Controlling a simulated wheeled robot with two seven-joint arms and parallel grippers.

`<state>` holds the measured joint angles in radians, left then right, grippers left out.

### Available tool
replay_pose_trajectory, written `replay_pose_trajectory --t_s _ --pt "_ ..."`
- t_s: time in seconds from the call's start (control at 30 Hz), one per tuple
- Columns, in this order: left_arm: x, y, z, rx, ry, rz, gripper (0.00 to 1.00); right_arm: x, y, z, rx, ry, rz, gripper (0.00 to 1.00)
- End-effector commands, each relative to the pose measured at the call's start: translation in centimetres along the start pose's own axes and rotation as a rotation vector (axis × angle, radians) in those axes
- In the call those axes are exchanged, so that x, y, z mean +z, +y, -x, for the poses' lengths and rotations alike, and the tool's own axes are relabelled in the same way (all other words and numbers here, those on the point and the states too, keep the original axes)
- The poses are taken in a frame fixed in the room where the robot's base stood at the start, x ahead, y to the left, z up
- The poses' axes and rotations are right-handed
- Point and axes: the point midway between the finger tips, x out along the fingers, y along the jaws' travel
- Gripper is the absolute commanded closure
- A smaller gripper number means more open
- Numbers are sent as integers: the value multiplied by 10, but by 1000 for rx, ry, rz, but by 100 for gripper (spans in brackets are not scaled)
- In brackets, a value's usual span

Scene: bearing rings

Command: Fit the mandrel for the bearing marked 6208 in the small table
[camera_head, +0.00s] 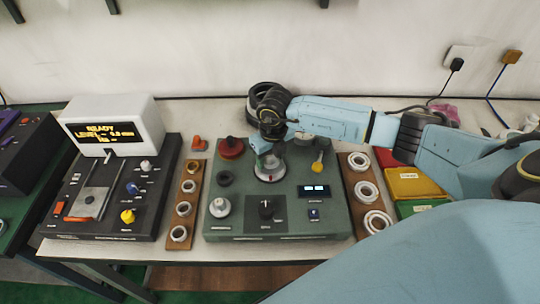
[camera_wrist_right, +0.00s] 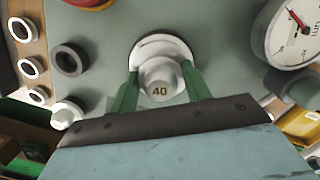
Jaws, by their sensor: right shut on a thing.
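My right gripper (camera_head: 268,158) points down over the round pale small table (camera_head: 270,174) on the green machine. In the right wrist view, its green fingers (camera_wrist_right: 160,90) are shut on a pale round mandrel (camera_wrist_right: 160,78) marked 40. The small table (camera_wrist_right: 150,45) shows as a white rim around and behind the mandrel in that view. I cannot tell whether the mandrel is seated in it or just above. In the head view the gripper mostly hides the mandrel. No 6208 marking is readable. My left gripper is not in view.
Wooden racks with pale rings stand at left (camera_head: 170,243) and right (camera_head: 352,208). A dial gauge (camera_wrist_right: 290,32) is close right of the fingers.

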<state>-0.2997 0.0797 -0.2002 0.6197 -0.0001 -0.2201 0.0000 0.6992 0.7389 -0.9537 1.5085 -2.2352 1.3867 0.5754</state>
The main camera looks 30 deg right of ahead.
Motion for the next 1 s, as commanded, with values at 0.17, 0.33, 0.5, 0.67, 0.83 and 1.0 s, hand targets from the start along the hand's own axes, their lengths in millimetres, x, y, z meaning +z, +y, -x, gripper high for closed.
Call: replay_pose_trajectory --t_s 0.17,0.33,0.5,0.67,0.83,1.0 --pt "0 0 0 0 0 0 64 0 0 0 0 -1 0 88" --pt "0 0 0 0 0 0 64 0 0 0 0 -1 0 88" --pt "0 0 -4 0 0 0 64 0 0 -4 0 -1 0 88" --pt "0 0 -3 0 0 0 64 -1 0 -4 1 1 1 33" --pt "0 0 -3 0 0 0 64 -2 2 -5 3 4 3 27" --pt "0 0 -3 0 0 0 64 -3 2 -6 3 7 4 27"
